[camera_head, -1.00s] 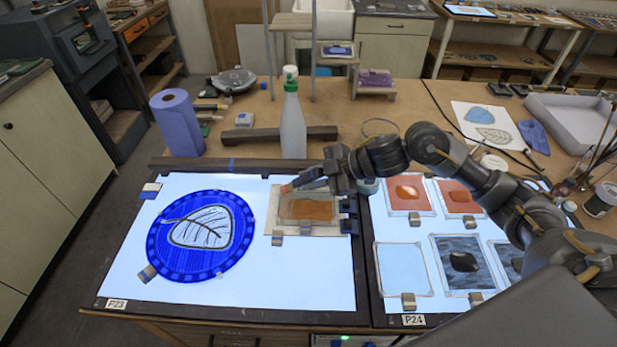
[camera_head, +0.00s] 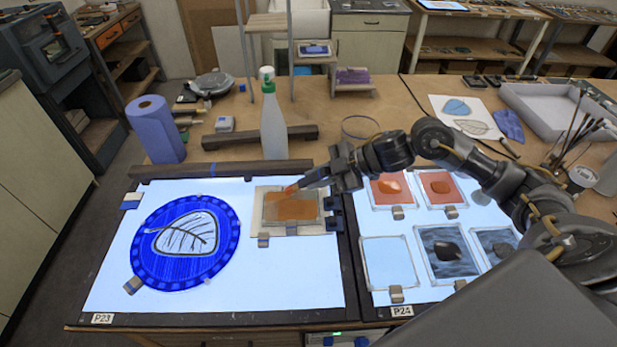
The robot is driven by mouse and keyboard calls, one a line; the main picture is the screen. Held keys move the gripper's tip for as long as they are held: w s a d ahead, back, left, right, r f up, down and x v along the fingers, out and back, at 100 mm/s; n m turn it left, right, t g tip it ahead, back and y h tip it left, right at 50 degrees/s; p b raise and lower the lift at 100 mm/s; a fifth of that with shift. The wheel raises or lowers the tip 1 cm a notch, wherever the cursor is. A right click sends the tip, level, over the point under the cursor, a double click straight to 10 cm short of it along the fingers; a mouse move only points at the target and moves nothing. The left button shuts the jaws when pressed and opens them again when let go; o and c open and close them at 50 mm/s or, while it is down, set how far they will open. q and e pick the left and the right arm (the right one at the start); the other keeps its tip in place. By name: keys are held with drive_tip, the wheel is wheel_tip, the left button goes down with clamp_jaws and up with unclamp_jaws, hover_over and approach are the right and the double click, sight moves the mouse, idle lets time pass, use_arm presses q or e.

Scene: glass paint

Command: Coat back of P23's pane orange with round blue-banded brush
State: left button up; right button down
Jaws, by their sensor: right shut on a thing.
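The pane (camera_head: 296,229) lies in a pale frame at the right of the P23 light panel (camera_head: 130,280). Small clips hold it at its edges. Orange paint (camera_head: 294,207) covers part of its face, with duller brownish areas beside it. My right gripper (camera_head: 322,180) reaches in from the right and is shut on a brush, whose orange tip (camera_head: 289,189) is over the pane's upper part. I cannot tell whether the bristles touch the glass. The gripper hides most of the handle, and no blue band can be made out. My left gripper is out of view.
A blue disc with a leaf (camera_head: 148,282) lies left of the pane. The P24 panel (camera_head: 412,285) with several panes is on the right, under my right arm. A green-capped bottle (camera_head: 272,130) and a dark bar (camera_head: 222,141) stand behind.

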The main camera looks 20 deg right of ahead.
drive_tip(key=shift+d, duration=0.15)
drive_tip(key=shift+s+d, duration=0.3)
drive_tip(key=shift+d, duration=0.35)
drive_tip(key=shift+s+d, duration=0.3)
drive_tip(key=shift+d, duration=0.35)
drive_tip(key=d, duration=0.1)
drive_tip(key=s+d, duration=0.1)
drive_tip(key=shift+s+d+b, duration=0.1)
drive_tip(key=shift+d+b, duration=0.2)
drive_tip(key=shift+d, duration=0.1)
wheel_tip(320, 180, up, 5)
drive_tip(key=p, duration=0.4)
drive_tip(key=shift+p, duration=0.35)
